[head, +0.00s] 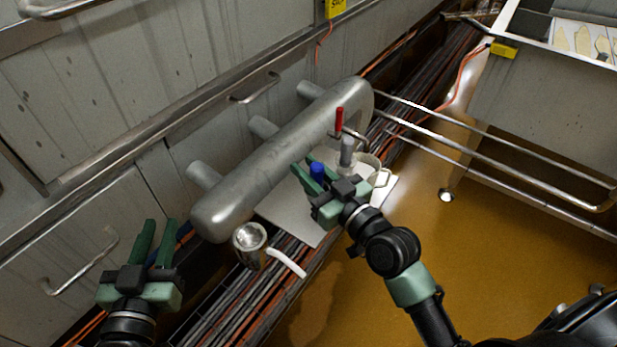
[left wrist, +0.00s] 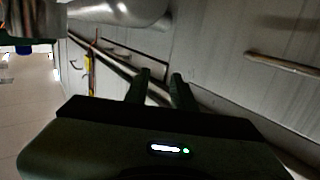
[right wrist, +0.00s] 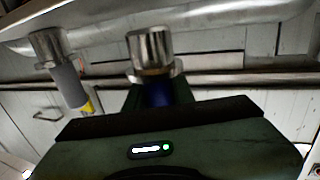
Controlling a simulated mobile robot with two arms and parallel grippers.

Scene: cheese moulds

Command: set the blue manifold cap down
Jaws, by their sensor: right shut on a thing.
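The blue manifold cap (head: 317,169) is between the fingers of my right gripper (head: 313,173), which is shut on it beside the grey manifold (head: 275,160). In the right wrist view the cap (right wrist: 157,92) sits directly below a shiny metal outlet (right wrist: 150,48); I cannot tell whether they touch. The fingers partly hide the cap. In the left wrist view the cap (left wrist: 23,50) shows at the left edge. My left gripper (head: 154,243) is open and empty at the lower left, apart from the manifold; its parted fingers also show in the left wrist view (left wrist: 160,88).
A red-handled valve (head: 339,120) and a pale bucket (head: 367,168) are close to my right gripper. A pale sheet (head: 300,217) lies beneath the manifold. An open metal outlet (head: 250,237) and a white hose (head: 286,262) are near the manifold's left end. Metal rails (head: 490,150) cross at right.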

